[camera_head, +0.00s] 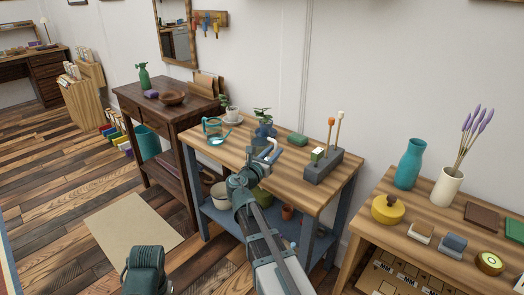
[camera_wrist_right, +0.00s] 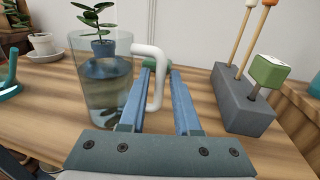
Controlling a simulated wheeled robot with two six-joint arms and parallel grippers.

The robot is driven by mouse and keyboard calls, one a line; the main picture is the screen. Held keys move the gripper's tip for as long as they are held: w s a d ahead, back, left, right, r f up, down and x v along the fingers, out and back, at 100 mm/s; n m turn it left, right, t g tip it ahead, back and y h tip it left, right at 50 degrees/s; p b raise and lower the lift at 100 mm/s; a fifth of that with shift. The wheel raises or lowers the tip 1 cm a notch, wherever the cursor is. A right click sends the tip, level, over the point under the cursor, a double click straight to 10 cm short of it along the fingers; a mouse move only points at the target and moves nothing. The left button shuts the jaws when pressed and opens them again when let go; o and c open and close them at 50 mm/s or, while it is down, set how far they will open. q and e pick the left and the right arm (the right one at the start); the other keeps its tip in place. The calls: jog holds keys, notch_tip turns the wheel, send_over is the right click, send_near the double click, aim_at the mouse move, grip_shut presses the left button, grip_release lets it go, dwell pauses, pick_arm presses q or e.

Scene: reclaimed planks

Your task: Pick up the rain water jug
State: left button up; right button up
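A clear jug of water (camera_wrist_right: 92,100) with a white handle stands upright on the wooden table, filling the left half of the right wrist view. Its white handle also shows in the head view (camera_head: 274,151), while its clear body is hard to make out there. My right gripper (camera_wrist_right: 161,70) is open, its two blue fingers apart with the handle's lower part between them. In the head view, my right gripper (camera_head: 262,160) reaches over the table's front edge to the handle and partly hides the jug.
A teal-handled glass jug (camera_head: 214,130) stands left on the same table. A small potted plant (camera_head: 264,127) stands behind the clear jug. A grey block with upright tools (camera_head: 320,168) stands close on the right.

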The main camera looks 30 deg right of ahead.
jog(key=x, duration=0.5)
jog(key=shift+r, duration=0.1)
grip_shut()
dwell(1.2)
